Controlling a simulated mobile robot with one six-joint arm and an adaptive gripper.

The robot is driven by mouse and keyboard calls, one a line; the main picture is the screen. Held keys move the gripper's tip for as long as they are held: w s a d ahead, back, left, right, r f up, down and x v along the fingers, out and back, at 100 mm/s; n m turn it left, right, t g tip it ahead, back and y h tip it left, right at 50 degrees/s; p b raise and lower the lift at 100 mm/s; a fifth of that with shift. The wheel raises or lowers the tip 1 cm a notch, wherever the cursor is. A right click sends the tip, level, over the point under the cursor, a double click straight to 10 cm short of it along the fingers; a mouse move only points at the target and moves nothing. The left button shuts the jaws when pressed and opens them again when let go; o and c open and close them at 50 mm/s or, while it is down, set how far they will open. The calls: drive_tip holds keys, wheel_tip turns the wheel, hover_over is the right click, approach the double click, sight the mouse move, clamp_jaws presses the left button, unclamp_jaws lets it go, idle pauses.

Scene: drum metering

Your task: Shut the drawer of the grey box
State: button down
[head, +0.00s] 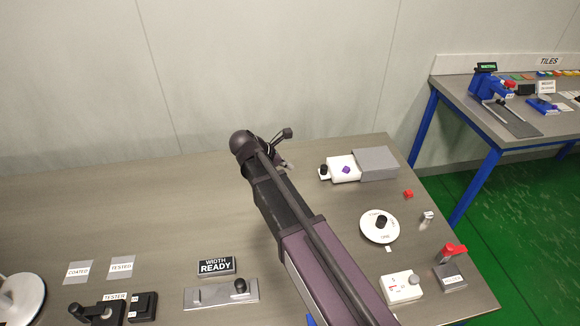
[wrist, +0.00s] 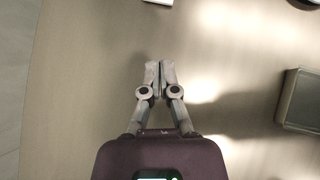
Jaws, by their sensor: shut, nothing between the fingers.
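The grey box (head: 377,160) sits at the back right of the table. Its white drawer (head: 338,161) is open, sticking out to the left, with a black knob (head: 323,169) at its outer end. A small purple block (head: 346,170) lies in the drawer. My gripper (head: 288,167) is to the left of the knob, apart from it, partly hidden behind my arm. In the wrist view its two fingers (wrist: 159,76) are together with nothing between them. A white edge (wrist: 158,1) shows at the top of that view; I cannot tell whether it is the drawer.
A white dial (head: 379,228), a red cube (head: 408,194) and a red-handled device (head: 452,254) stand on the right. A "WIDTH READY" sign (head: 216,266) is at the front. A wall stands behind.

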sight(349, 168)
drive_tip(key=b+x, duration=0.6)
drive_tip(key=x, duration=0.3)
drive_tip(key=shift+a+f, duration=0.1)
drive_tip(key=shift+w+d, duration=0.2)
drive_tip(key=shift+d, duration=0.25)
drive_tip(key=shift+w+d, duration=0.2)
drive_tip(key=shift+d, duration=0.25)
drive_tip(key=shift+w+d, duration=0.25)
drive_tip(key=shift+d, duration=0.25)
drive_tip(key=shift+w+d, duration=0.25)
drive_tip(key=shift+d, duration=0.25)
drive_tip(key=d, duration=0.3)
drive_tip(key=w+d, duration=0.1)
drive_tip(key=d, duration=0.3)
drive_tip(key=w+d, duration=0.1)
drive_tip(key=d, duration=0.2)
drive_tip(key=shift+d, duration=0.25)
